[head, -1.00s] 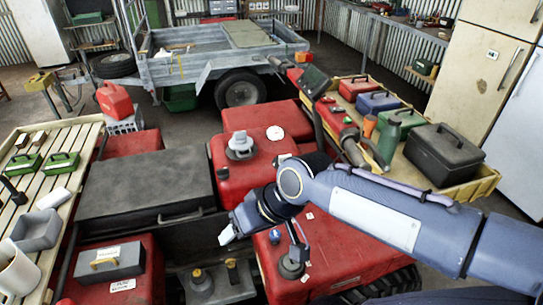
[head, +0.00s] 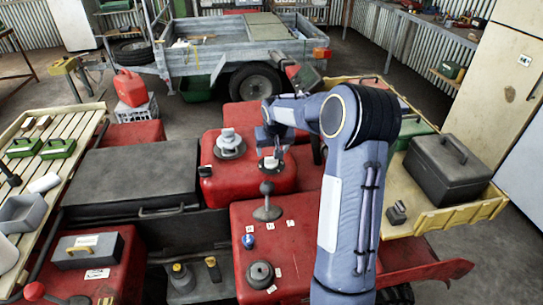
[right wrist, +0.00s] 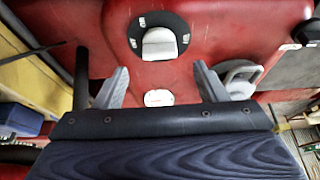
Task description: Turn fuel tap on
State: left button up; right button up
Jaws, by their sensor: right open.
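The fuel tap (head: 269,165) appears to be the dark round plate with a pale grey knob on the red tank, partly hidden by my right gripper in the head view. In the right wrist view the tap (right wrist: 160,43) shows small white labels at its rim, too small to read. My right gripper (head: 271,142) is just above the tap, fingers apart and empty. In the right wrist view the gripper (right wrist: 160,88) faces the tap, with the knob ahead of the gap between the fingers, apart from them. My left gripper is out of view.
A grey filler cap (head: 230,143) stands close left of the tap. A gear lever (head: 267,205), blue key (head: 247,242) and black dial (head: 260,273) sit nearer. A yellow tray (head: 440,217) with a black toolbox (head: 447,170) lies right.

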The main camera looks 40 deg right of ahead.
aim_at(271, 158)
jog(key=shift+p+x, duration=0.5)
jog(key=shift+x, duration=2.2)
jog(key=c, duration=1)
